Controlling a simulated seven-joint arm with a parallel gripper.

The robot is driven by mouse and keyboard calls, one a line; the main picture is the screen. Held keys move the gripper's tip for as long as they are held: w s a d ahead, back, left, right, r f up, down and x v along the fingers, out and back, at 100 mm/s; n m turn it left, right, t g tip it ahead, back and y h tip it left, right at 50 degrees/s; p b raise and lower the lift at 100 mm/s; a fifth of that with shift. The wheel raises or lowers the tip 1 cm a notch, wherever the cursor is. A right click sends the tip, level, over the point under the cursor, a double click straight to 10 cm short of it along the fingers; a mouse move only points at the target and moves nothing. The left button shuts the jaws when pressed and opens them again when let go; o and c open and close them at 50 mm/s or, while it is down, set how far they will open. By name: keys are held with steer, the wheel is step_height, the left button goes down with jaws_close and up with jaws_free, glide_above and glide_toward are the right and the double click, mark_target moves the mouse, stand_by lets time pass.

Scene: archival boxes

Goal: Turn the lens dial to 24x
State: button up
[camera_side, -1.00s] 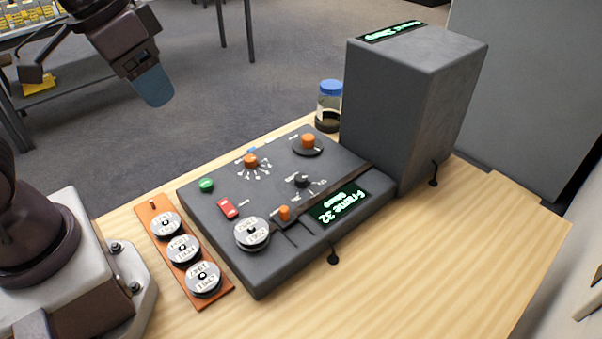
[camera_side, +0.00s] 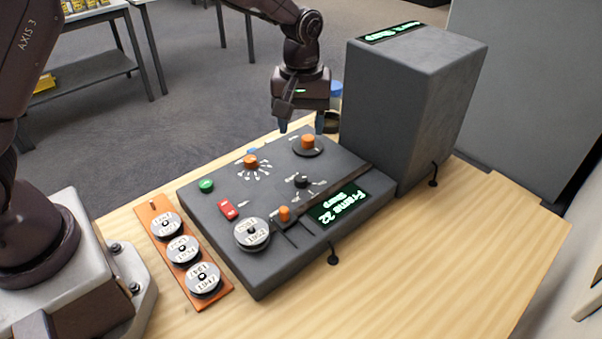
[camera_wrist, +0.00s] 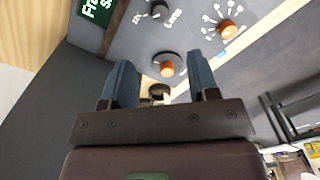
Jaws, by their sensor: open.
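A small black dial (camera_side: 301,181) sits on the grey control panel (camera_side: 232,270), with pale marks around it. In the wrist view, the lettering beside this black dial (camera_wrist: 160,9) seems to read "Lens". Its setting is too small to read. My gripper (camera_side: 301,124) is open and empty, fingers pointing down, above the panel's far edge. It is beyond the black dial and close to a larger orange knob (camera_side: 307,142) on a dark disc. In the wrist view, that orange knob (camera_wrist: 167,69) shows between and beyond the fingers of my gripper (camera_wrist: 160,60).
Another orange knob (camera_side: 250,161) with a fan of marks, a green button (camera_side: 206,186), a red switch (camera_side: 228,209) and a small orange knob (camera_side: 284,213) share the panel. A tall grey housing (camera_side: 400,110) stands to the right.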

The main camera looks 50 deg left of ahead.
mark_target(301, 177)
step_height(301, 177, down, 13)
steer(key=shift+r, duration=0.1)
stand_by(0.3)
steer(key=c, duration=0.9)
steer(key=shift+c, duration=0.2)
steer(key=shift+m, duration=0.4)
steer(key=m, duration=0.4)
steer(key=shift+m, duration=0.3)
steer(key=m, duration=0.5)
steer(key=shift+s, duration=0.1)
steer(key=shift+m, duration=0.3)
